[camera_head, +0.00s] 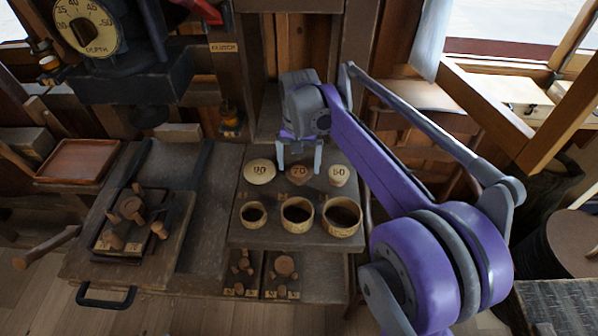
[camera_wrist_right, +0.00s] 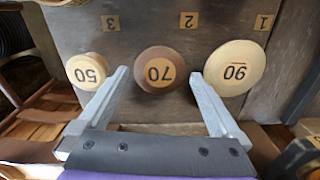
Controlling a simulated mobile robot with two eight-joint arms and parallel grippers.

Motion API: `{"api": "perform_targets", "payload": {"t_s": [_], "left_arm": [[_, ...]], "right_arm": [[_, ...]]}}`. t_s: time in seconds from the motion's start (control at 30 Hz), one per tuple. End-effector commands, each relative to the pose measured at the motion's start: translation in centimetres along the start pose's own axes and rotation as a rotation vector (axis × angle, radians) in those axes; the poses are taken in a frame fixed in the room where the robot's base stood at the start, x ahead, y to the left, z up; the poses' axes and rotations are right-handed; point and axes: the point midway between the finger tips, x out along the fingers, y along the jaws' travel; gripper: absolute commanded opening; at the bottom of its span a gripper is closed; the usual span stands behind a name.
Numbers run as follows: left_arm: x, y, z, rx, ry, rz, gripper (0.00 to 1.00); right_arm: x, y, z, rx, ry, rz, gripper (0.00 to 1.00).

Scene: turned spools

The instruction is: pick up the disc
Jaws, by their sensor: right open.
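Three numbered round discs lie in a row on the dark workbench. The pale disc marked 90 (camera_head: 260,172) is on the left, the brown disc marked 70 (camera_head: 299,176) in the middle, and the pale disc marked 50 (camera_head: 338,176) on the right. My right gripper (camera_head: 300,163) is open, pointing down at the 70 disc. In the right wrist view its fingertips (camera_wrist_right: 158,76) stand either side of the 70 disc (camera_wrist_right: 160,70), with the 50 disc (camera_wrist_right: 87,70) and 90 disc (camera_wrist_right: 235,68) outside them. Whether the fingers are level with the disc is unclear. My left gripper is not in view.
Three open wooden rings, one of them in the middle (camera_head: 297,215), stand in front of the discs. A tray of turned wooden pieces (camera_head: 103,240) is at left, and more pieces (camera_head: 284,265) sit below. A shallow brown tray (camera_head: 78,160) lies far left.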

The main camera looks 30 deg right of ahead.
Motion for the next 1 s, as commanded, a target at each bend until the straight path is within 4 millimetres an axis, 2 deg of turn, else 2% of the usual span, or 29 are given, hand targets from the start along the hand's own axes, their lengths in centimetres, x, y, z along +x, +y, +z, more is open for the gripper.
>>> {"api": "perform_targets", "payload": {"t_s": [0.13, 1.0], "left_arm": [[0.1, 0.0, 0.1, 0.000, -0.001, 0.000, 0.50], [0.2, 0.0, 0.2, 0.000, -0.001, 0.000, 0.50]], "right_arm": [[1.2, 0.0, 0.0, 0.000, 0.000, 0.000, 1.00], [1.7, 0.0, 0.0, 0.000, 0.000, 0.000, 1.00]]}}
